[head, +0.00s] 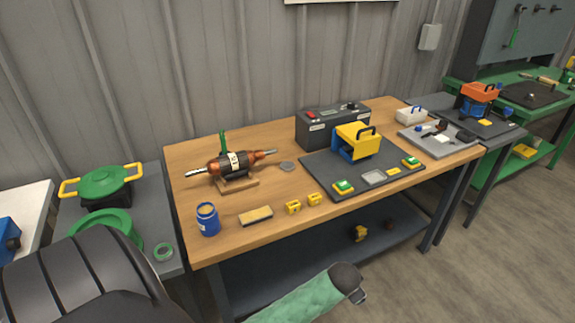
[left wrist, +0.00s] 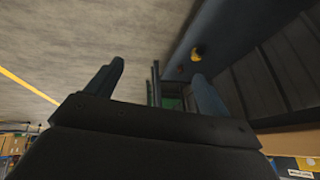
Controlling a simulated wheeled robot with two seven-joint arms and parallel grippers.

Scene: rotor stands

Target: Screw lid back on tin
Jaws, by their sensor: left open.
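A blue tin (head: 208,220) with a pale label stands upright at the front left of the wooden workbench (head: 270,205). I cannot tell for sure whether its top is open. My right gripper is not in view.
A copper rotor (head: 232,164) rests on a wooden stand behind the tin. A brush-like block (head: 256,216) and two yellow blocks (head: 293,207) lie to the tin's right. A dark mat (head: 320,160) holds a yellow-and-blue device (head: 356,141). A green pot (head: 103,182) stands left.

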